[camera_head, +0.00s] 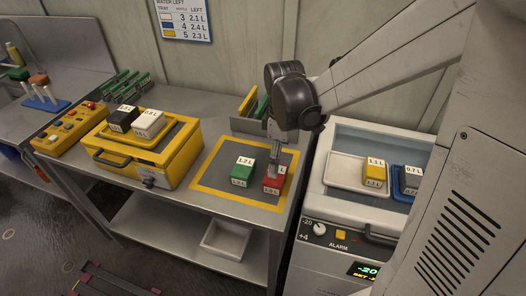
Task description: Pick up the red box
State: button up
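The red box (273,185) stands on a grey mat with a yellow border (222,194) on the metal bench. It has white labels on its top and front; the one in front seems to read 2.8 L. My gripper (273,172) points down at the red box, its fingers over or against the box's top and hiding part of it. Whether the fingers are open or closed on the box is too small to tell. A green box (242,174), labelled 1.2 L on top, stands just left of the red box on the same mat.
A yellow case (172,160) with a tray holding a black box (122,119) and a white box (148,124) stands left of the mat. Upright panels (250,106) stand behind the mat.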

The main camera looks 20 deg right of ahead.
notch_tip(320, 180, down, 6)
jog(key=shift+r, duration=0.15)
jog(key=f, duration=0.2)
jog(key=w+f, duration=0.1)
jog(key=f, duration=0.1)
jog(key=shift+a, duration=0.25)
jog(key=shift+f, duration=0.5)
jog(key=shift+s, duration=0.1)
jog(key=c, duration=1.3)
jog(key=shift+r, duration=0.1)
